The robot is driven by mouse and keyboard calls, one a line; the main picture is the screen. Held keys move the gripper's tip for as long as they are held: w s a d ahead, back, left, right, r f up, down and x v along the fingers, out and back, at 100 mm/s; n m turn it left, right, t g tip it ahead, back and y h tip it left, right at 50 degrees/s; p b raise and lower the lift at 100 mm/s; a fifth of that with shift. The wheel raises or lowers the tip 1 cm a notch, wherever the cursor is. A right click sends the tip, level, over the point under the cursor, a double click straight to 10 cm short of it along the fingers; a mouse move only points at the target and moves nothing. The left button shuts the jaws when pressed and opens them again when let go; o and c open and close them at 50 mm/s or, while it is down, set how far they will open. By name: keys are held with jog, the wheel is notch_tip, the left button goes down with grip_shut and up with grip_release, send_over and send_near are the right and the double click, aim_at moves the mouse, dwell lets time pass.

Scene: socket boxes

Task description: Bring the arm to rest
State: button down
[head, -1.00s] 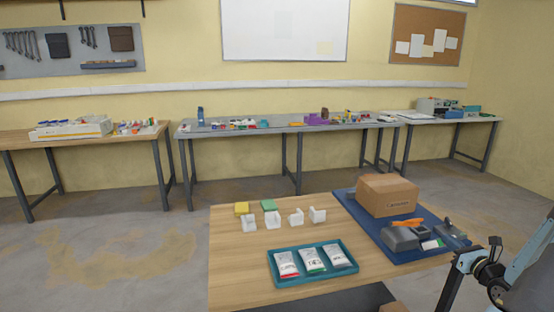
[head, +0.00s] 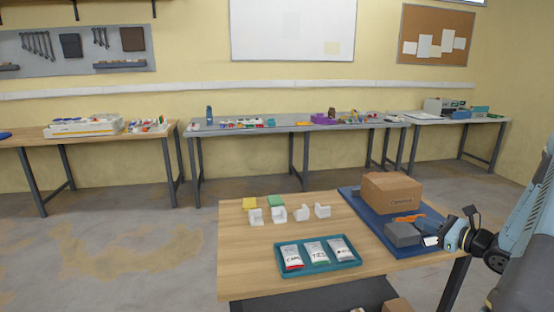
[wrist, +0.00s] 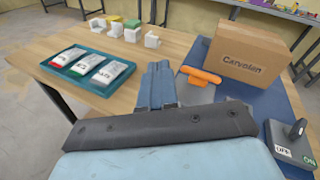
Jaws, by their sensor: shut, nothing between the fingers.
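My gripper (wrist: 158,70) is in the middle of the wrist view. Its two blue fingers are together with nothing between them, above the workbench's right part. In the head view my arm reaches in from the right edge, and its end is beside the blue mat (head: 372,222). The brown carton (head: 391,192) stands on the mat, ahead and to the right of the fingers in the wrist view (wrist: 250,48). An orange object (wrist: 201,76) lies close to the right of the fingers in that view.
A teal tray (head: 292,268) with three labelled packets lies at the bench front. Several white holders (head: 279,214) stand behind it, by yellow and green blocks. A grey box with a lever and labels (wrist: 290,142) is at the wrist view's right. Bare wood (head: 240,270) lies left.

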jog(key=s+a+r+n+g, duration=0.3)
jog(key=s+a+n+g, duration=0.15)
jog(key=a, duration=0.25)
jog(key=s+a+r+n+g, duration=0.3)
jog(key=a+n, duration=0.2)
jog(key=a, duration=0.1)
jog(key=s+a+r+n+g, duration=0.3)
jog(key=a+r+n, duration=0.15)
jog(key=a, duration=0.25)
jog(key=s+r+n+t+h, duration=0.2)
jog(key=s+r+n+h, duration=0.7)
jog(key=s+n, duration=0.3)
jog(key=shift+s+a+r, duration=0.2)
jog(key=shift+s+a, duration=0.05)
jog(key=shift+s, duration=1)
jog(key=shift+d, duration=0.1)
